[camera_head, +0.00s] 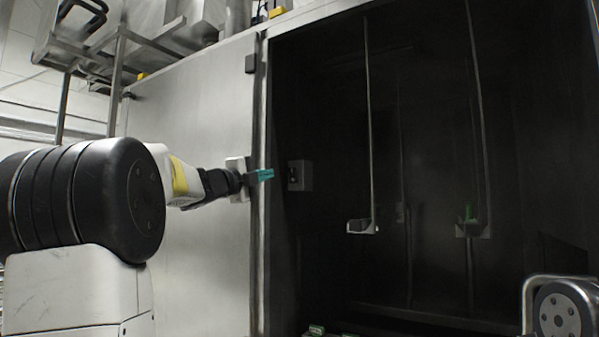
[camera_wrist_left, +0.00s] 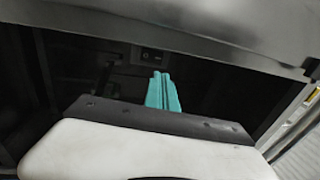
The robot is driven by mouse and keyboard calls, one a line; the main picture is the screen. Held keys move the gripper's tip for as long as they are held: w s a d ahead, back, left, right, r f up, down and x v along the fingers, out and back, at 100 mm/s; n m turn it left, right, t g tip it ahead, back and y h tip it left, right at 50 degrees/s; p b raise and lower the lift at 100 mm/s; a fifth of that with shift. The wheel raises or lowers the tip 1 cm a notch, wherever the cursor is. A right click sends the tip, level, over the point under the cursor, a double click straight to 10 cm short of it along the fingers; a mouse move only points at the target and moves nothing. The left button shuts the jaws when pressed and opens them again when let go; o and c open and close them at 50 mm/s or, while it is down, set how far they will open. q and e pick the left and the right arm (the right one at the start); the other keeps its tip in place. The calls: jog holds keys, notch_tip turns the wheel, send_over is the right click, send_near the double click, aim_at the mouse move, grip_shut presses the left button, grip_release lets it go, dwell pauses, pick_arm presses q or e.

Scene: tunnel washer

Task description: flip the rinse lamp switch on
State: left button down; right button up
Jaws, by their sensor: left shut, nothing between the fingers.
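The switch box (camera_head: 299,175) is a small grey box with a dark rocker, mounted on the dark inner wall just inside the opening of the washer. In the left wrist view the rocker switch (camera_wrist_left: 152,56) shows beyond the fingertips. Whether it is on or off cannot be told. My left gripper (camera_head: 268,174) has teal fingers, shut and empty, pointing right towards the box with a gap seen between them. The teal fingers also show together in the left wrist view (camera_wrist_left: 163,88). My right gripper is not in view.
A pale side panel (camera_head: 190,110) stands left of the opening, with its upright edge close to my left fingers. Inside the dark chamber, thin rods hang with a small tray (camera_head: 362,227) at the bottom of one. A metal frame (camera_head: 118,80) stands at the upper left.

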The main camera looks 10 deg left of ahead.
aim_at(292, 169)
pick_arm(q)
jog(key=x, duration=1)
jog(key=shift+f, duration=0.1)
jog(key=shift+w+d, duration=0.15)
jog(key=shift+w, duration=0.3)
